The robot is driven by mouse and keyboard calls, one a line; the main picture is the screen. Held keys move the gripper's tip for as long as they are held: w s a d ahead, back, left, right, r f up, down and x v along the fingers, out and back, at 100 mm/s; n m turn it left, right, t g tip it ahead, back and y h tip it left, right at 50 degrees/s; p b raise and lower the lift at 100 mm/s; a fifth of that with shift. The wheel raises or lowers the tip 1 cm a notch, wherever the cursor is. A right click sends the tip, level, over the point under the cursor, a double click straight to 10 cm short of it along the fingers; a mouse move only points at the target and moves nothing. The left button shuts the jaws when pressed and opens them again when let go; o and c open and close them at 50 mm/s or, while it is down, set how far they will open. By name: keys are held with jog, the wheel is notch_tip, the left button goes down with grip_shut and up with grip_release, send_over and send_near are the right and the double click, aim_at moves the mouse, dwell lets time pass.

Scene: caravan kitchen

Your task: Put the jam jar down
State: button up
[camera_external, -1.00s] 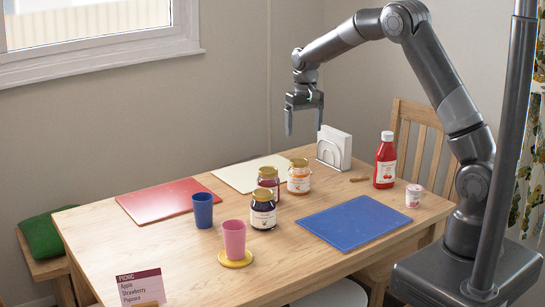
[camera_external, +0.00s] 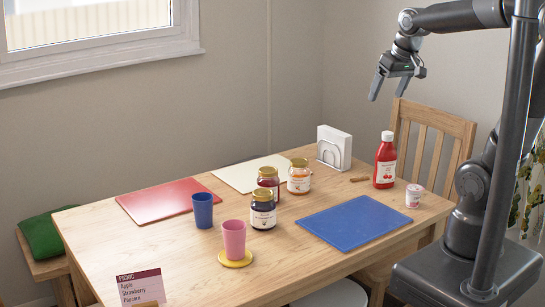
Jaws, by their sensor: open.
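Three jam jars stand upright close together on the wooden table: a dark one with a gold lid (camera_external: 263,210), a red one behind it (camera_external: 268,182), and an orange one (camera_external: 299,176) to the right. I cannot tell which of them is the task's jar. My gripper (camera_external: 387,88) is open and empty, high in the air at the upper right, well above and to the right of the jars. It touches nothing.
A blue cup (camera_external: 202,210) and a pink cup (camera_external: 234,240) on a yellow coaster stand left of the jars. A ketchup bottle (camera_external: 385,163), a small tub (camera_external: 414,196) and a napkin holder (camera_external: 334,148) stand right. Red (camera_external: 166,200), cream (camera_external: 243,175) and blue (camera_external: 352,222) mats lie flat.

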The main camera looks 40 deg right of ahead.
jog(key=s+f+t, duration=0.1)
jog(key=s+f, duration=0.1)
jog(key=s, duration=0.6)
jog(key=shift+s+d, duration=0.25)
jog(key=shift+s, duration=0.15)
jog(key=shift+o, duration=0.3)
dwell(0.9)
